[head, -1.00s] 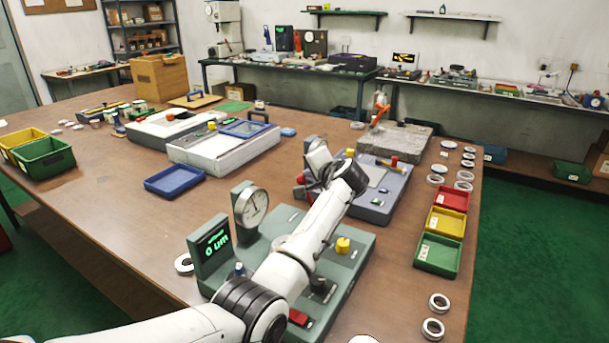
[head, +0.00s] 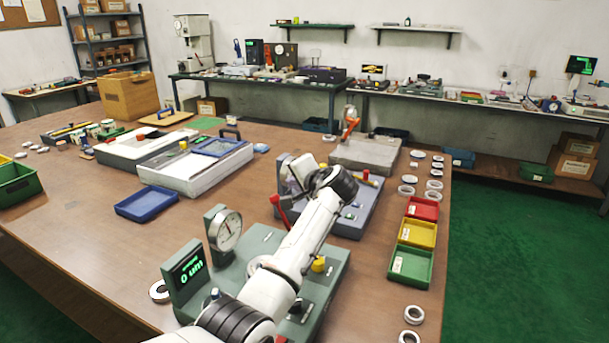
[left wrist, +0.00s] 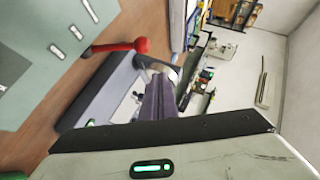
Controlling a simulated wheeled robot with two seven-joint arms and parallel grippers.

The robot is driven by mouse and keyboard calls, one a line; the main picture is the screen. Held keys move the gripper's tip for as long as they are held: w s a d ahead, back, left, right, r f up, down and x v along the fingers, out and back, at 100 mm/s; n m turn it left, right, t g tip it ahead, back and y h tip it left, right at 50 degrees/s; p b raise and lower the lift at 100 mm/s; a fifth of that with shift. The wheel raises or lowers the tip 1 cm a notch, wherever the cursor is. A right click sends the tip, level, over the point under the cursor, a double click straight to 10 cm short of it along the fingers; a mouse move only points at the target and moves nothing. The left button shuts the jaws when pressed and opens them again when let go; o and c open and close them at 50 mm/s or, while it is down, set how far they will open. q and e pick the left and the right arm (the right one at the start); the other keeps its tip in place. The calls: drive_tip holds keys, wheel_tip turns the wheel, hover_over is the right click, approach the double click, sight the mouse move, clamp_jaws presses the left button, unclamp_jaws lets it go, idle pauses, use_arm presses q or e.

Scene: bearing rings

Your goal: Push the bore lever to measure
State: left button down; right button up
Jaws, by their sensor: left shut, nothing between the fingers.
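The green bore gauge (head: 250,262) has a round dial (head: 228,230) and a display (head: 185,270) reading 0 um. A red lever (head: 281,212) with a ball end stands at its far edge. In the left wrist view the red lever (left wrist: 118,47) reaches from beside the green plate, its ball near the fingers. My left gripper (head: 287,186) is past the gauge, just beyond the lever. Its fingers (left wrist: 158,88) are closed and empty; they appear apart from the ball, though contact is hard to judge. My left arm hides part of the gauge. My right gripper is not in view.
A grey-blue device (head: 352,215) stands just beyond the gauge, close to the gripper. Red (head: 422,208), yellow (head: 417,233) and green (head: 410,266) bins line the right edge, with loose rings nearby. A blue tray (head: 146,204) lies left, with bare table around it.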

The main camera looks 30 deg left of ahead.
use_arm(q)
drive_tip(key=v, duration=0.8)
drive_tip(key=shift+s+a+r, duration=0.2)
drive_tip(key=shift+s+r, duration=0.15)
drive_tip(key=shift+r, duration=0.2)
